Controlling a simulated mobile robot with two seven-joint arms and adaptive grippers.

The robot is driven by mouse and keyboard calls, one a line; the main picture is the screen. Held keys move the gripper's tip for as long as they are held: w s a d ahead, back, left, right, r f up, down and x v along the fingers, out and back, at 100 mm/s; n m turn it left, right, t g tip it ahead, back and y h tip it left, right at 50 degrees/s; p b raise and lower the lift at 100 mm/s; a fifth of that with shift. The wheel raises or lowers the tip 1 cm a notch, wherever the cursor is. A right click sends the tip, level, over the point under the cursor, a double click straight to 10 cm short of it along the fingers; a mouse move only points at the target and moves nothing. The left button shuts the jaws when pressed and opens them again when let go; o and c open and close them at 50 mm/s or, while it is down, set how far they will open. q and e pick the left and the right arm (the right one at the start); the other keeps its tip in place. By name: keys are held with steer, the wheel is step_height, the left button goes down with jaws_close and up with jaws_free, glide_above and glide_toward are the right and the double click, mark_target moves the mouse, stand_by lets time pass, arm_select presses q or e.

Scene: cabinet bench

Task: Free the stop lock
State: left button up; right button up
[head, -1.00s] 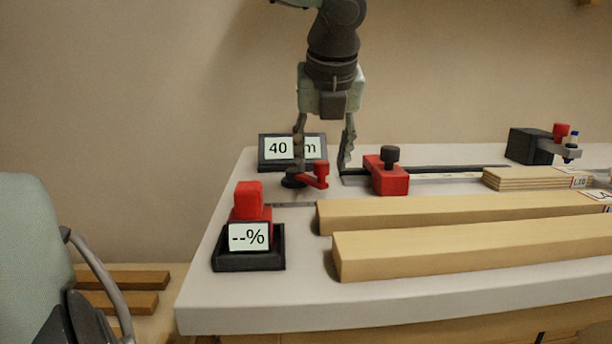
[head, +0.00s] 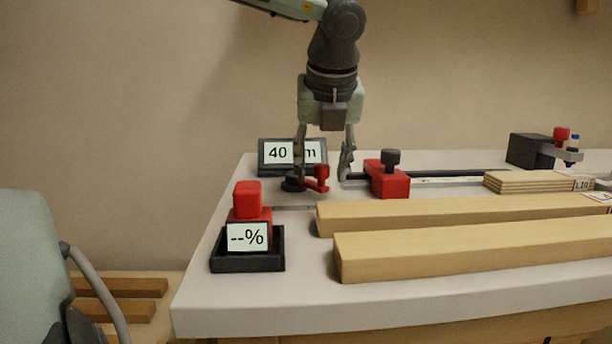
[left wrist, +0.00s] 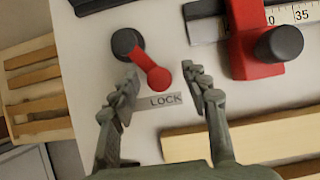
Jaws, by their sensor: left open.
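The stop lock is a red lever (head: 316,184) on a black round pivot (head: 292,183), at the back left of the bench. In the left wrist view the lever (left wrist: 146,66) slants down and right from its pivot (left wrist: 127,42) to a round red knob (left wrist: 159,79). A grey "LOCK" label (left wrist: 163,100) lies just below the knob. My left gripper (head: 322,172) is open, pointing down over the lock. In the wrist view its fingers (left wrist: 161,76) stand on either side of the knob; contact is not clear. The red stop (head: 386,182) with a black knob sits on the rail to the right.
A display reading "40" (head: 277,153) stands behind the lock. A "--%" display (head: 247,237) with a red block (head: 247,195) is at the front left. Two long wooden bars (head: 470,249) lie in front; stacked boards (head: 530,181) and a black device (head: 530,150) are at the right.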

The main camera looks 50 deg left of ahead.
arm_select(q)
steer(key=c, duration=0.8)
steer(key=shift+o, duration=0.2)
